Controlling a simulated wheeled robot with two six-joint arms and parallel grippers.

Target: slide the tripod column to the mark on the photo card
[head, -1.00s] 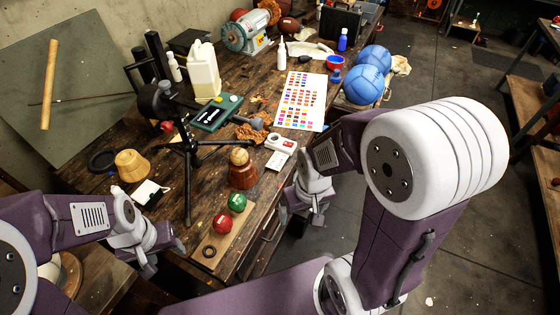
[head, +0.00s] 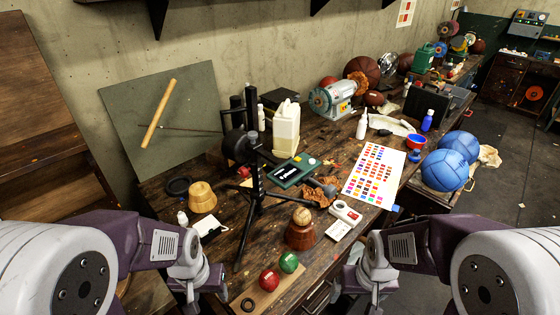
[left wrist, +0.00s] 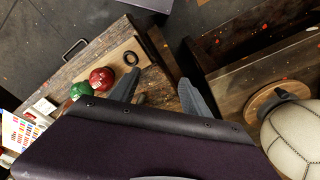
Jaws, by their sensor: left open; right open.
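The black tripod (head: 256,183) stands upright on the wooden bench in the head view, with legs spread and a dark horizontal arm near its top. A small white card (head: 338,230) lies to its right, and a white and black item (head: 211,229) lies left of its legs. I cannot tell which is the photo card, and no mark is readable. My left gripper (head: 207,291) is open at the bench's front, apart from the tripod. In the left wrist view it (left wrist: 160,92) is open and empty. My right gripper (head: 367,285) is open, right of the tripod.
A red ball (head: 269,279) and green ball (head: 289,262) sit on a wooden strip before the tripod.

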